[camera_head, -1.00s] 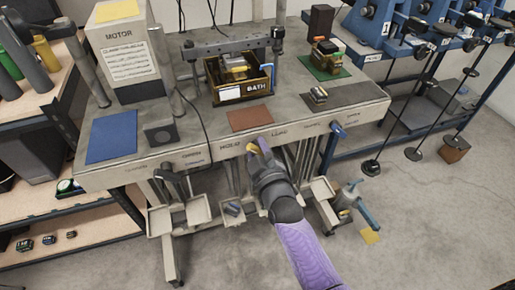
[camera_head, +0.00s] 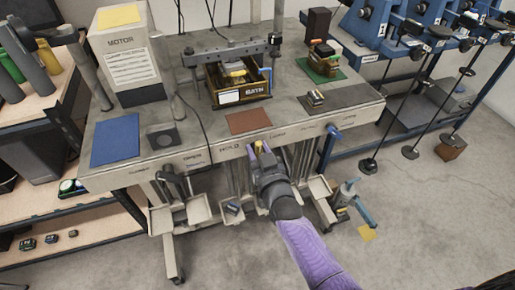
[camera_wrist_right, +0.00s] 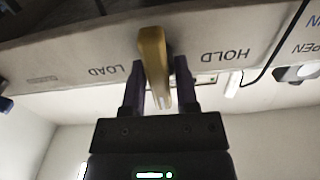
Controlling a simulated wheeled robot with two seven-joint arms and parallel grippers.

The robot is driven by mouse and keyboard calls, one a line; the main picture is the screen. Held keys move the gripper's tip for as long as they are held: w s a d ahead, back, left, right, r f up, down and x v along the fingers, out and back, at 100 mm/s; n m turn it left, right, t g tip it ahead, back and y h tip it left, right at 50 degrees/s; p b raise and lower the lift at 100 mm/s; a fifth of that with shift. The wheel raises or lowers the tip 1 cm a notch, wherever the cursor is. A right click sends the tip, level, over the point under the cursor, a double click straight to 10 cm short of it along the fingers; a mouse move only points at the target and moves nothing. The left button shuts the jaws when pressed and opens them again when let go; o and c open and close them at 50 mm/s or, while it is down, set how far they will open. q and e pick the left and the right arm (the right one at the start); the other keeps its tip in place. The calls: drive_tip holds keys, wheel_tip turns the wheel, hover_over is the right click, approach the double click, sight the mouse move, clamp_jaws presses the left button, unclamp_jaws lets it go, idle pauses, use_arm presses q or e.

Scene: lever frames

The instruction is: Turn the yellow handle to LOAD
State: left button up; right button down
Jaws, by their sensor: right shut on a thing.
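The yellow handle (camera_head: 258,147) is on the front edge of the bench, between the HOLD label (camera_head: 230,147) and the LOAD label (camera_head: 278,134). In the right wrist view the handle (camera_wrist_right: 153,55) stands nearly straight between the upside-down words LOAD (camera_wrist_right: 108,70) and HOLD (camera_wrist_right: 225,55). My right gripper (camera_head: 260,154) is at the handle. In the wrist view its two dark fingers (camera_wrist_right: 159,82) are on either side of the handle and shut on it. My left gripper is not in view.
A blue handle (camera_head: 331,132) is on the bench front to the right, and a dark lever (camera_head: 172,180) is at the left. The BATH box (camera_head: 240,90) stands on the bench behind a brown mat (camera_head: 249,121). Metal trays (camera_head: 198,209) stick out below.

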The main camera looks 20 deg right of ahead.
drive_tip(key=m, duration=0.4)
drive_tip(key=shift+d, duration=0.15)
drive_tip(key=shift+d+f+m, duration=0.1)
drive_tip(key=shift+f+m, duration=0.05)
drive_tip(key=shift+m, duration=2.05)
drive_tip(key=c, duration=0.6)
unclamp_jaws()
drive_tip(key=shift+o, duration=0.2)
